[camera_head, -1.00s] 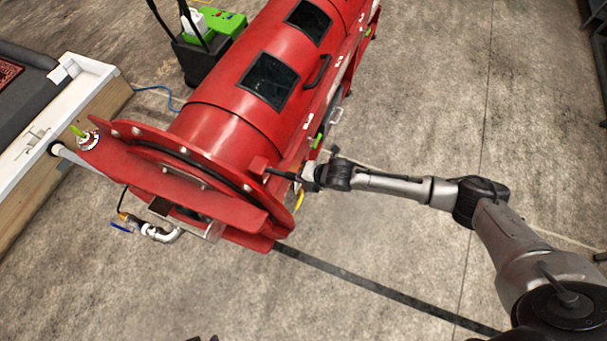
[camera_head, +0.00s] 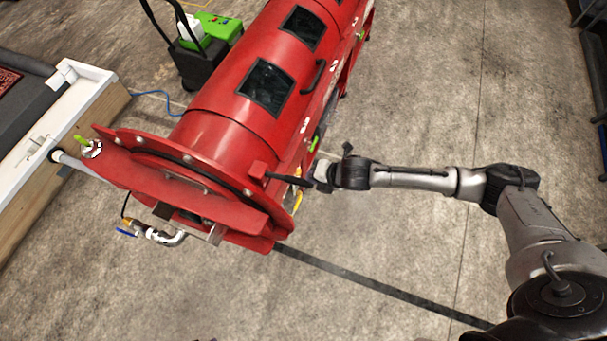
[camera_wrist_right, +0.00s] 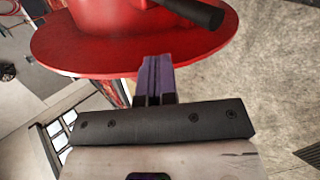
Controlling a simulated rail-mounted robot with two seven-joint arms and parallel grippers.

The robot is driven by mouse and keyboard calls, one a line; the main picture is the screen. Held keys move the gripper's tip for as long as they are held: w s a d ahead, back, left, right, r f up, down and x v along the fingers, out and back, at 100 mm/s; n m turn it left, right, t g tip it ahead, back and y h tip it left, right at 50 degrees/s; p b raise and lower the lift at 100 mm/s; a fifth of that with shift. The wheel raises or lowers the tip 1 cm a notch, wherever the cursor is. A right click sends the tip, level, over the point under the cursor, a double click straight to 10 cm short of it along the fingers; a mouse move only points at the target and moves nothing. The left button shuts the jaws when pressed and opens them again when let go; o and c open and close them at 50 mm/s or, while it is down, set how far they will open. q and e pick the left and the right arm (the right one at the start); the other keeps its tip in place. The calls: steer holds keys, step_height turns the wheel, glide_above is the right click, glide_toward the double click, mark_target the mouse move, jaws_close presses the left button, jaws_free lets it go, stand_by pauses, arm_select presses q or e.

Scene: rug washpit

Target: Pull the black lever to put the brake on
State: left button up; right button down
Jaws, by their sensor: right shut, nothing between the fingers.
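The black lever (camera_head: 288,179) is a short dark bar. It sticks out to the right from a red block on the round end flange of the red drum machine (camera_head: 222,140). In the right wrist view the lever (camera_wrist_right: 192,12) crosses the top edge, beyond my fingertips. My right gripper (camera_head: 318,176) is by the lever's outer end in the head view; whether they touch cannot be told there. In the right wrist view its purple-grey fingers (camera_wrist_right: 154,62) are together and empty, pointing at the red flange (camera_wrist_right: 100,45). My left gripper is not in view.
A yellow hose (camera_head: 298,202) hangs below the lever. A white-edged trough (camera_head: 62,105) lies left of the drum, and a black cart (camera_head: 195,62) stands behind. A pipe with a blue-handled valve (camera_head: 150,234) sits at the front.

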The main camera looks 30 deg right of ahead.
steer(key=shift+v, duration=1.35)
